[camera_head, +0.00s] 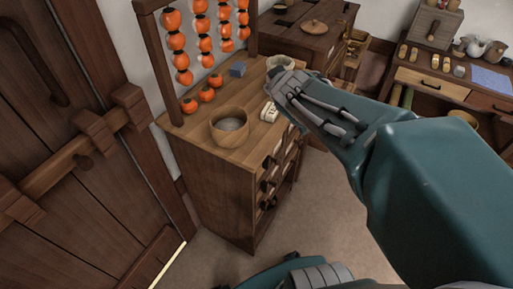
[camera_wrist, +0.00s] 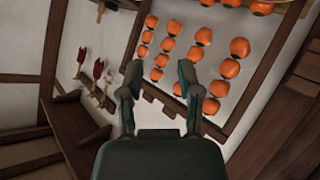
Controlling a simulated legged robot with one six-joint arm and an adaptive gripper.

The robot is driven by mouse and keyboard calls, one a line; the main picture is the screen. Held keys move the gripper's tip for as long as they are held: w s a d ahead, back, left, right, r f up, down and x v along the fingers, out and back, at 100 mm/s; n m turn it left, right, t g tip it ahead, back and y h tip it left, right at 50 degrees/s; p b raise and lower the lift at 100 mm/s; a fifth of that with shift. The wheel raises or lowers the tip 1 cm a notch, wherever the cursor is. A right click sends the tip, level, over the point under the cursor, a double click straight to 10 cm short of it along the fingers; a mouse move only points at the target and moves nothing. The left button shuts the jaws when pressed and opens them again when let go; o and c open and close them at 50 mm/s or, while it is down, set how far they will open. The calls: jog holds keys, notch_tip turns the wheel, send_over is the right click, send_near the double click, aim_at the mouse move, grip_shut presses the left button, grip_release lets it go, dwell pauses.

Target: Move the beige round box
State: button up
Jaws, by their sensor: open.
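A pale beige round box or bowl-like container (camera_head: 280,62) stands at the back right of the wooden cabinet top (camera_head: 253,152) in the head view. The end of my arm covers part of it, so I cannot tell whether it has a lid. My gripper (camera_wrist: 160,70) shows in the wrist view with its two dark fingers spread apart and nothing between them. It faces hanging orange fruit and the wall. In the head view my arm reaches over the cabinet's right side, and the fingertips are not clear. No beige round box shows in the wrist view.
The cabinet top also bears a wooden bowl (camera_head: 229,126), loose orange fruit (camera_head: 207,95), a small blue block (camera_head: 238,69) and a small whitish object (camera_head: 269,112). A wooden rack (camera_head: 160,65) of hanging fruit rises at the back left. A cluttered desk (camera_head: 440,82) stands right.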

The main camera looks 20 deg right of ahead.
jog(key=s+a+f+m+g+y, duration=0.1)
jog(key=s+a+g, duration=0.2)
jog(key=s+a, duration=0.2)
jog(key=s+a+f+m+g+y, duration=0.1)
jog(key=s+a, duration=0.5)
jog(key=s, duration=0.6)
jog(key=shift+s+f+g+y, duration=0.2)
jog(key=shift+f+g+y, duration=0.55)
jog(key=shift+g, duration=0.45)
